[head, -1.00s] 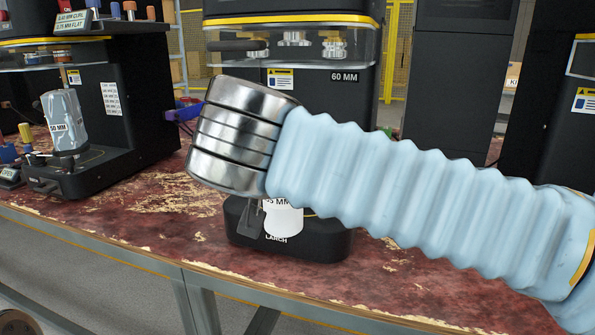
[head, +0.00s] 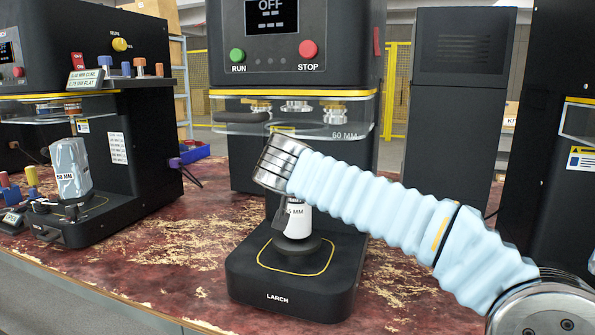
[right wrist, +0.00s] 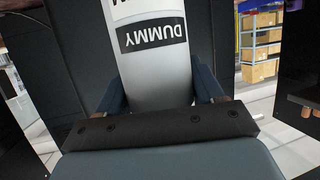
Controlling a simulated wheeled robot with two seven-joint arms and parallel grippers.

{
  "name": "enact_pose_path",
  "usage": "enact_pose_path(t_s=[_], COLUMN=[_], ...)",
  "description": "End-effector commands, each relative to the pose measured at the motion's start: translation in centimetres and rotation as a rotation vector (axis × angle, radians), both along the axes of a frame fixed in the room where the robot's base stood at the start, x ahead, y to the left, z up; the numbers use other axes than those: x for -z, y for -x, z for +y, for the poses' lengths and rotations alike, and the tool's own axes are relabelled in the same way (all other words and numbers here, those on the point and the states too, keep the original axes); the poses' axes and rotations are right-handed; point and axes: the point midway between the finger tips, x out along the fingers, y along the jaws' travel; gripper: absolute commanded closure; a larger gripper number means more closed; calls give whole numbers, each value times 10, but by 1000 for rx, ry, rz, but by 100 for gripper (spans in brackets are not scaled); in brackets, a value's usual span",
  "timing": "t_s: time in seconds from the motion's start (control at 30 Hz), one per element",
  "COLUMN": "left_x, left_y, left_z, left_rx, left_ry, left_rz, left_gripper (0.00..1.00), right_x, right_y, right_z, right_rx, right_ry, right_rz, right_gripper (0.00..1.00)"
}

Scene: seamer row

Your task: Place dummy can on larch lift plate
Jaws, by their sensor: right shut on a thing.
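The white dummy can (head: 297,221) stands upright over the round black lift plate (head: 312,251) of the LARCH machine. I cannot tell whether its bottom touches the plate. My right gripper (right wrist: 155,95) is shut on the can; in the right wrist view the can (right wrist: 150,72) shows an upside-down DUMMY label between the two fingers. In the head view my right wrist hides the can's top, and a dark finger shows at its left side. My left gripper is not in view.
The LARCH machine's clear guard (head: 235,118) and metal rollers hang above my right wrist. Its panel reads OFF, with green RUN and red STOP buttons. Another machine with a 50 MM can (head: 71,168) stands at left.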

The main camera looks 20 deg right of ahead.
Motion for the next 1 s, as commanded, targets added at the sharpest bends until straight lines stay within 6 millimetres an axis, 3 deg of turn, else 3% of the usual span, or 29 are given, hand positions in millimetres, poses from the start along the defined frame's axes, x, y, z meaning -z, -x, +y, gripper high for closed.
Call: enact_pose_path(t_s=[0.4,0.43,0.5,0.6,0.97,1.0], left_x=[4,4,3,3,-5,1], left_y=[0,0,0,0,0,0], left_z=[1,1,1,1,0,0], left_rx=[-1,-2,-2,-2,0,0], left_ry=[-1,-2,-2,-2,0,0], left_rz=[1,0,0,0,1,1], left_gripper=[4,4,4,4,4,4], right_x=[10,10,9,9,2,4], right_y=[2,2,2,2,2,7], right_z=[1,1,1,1,1,3], right_rx=[-1,0,0,0,0,-2], right_ry=[-1,0,0,0,0,0], right_rz=[-1,0,0,0,0,-2], right_gripper=[98,32,21,8,8,8])
